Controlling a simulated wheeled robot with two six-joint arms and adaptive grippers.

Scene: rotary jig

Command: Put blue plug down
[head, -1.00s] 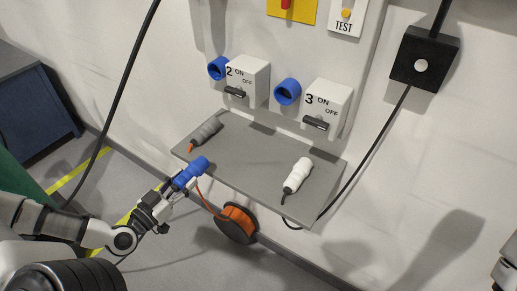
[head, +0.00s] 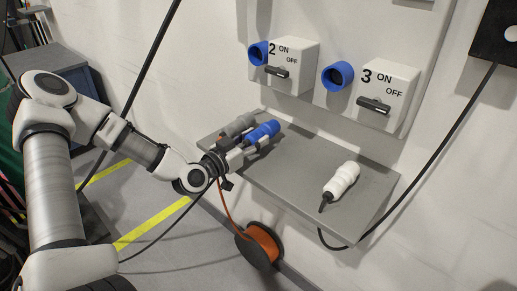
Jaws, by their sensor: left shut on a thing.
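The blue plug (head: 263,132) is in the head view, over the left part of the grey shelf (head: 300,188). My left gripper (head: 246,147) is shut on its rear part, and its orange cable (head: 225,205) hangs down below the gripper. The plug lies close beside the grey plug (head: 238,124) at the shelf's left end. I cannot tell whether the blue plug touches the shelf. My right gripper is out of view.
A white plug (head: 342,180) lies on the shelf's right part. Switch boxes 2 (head: 291,62) and 3 (head: 388,95) with blue sockets (head: 338,76) are on the wall above. An orange cable reel (head: 262,245) is below. The shelf's middle is clear.

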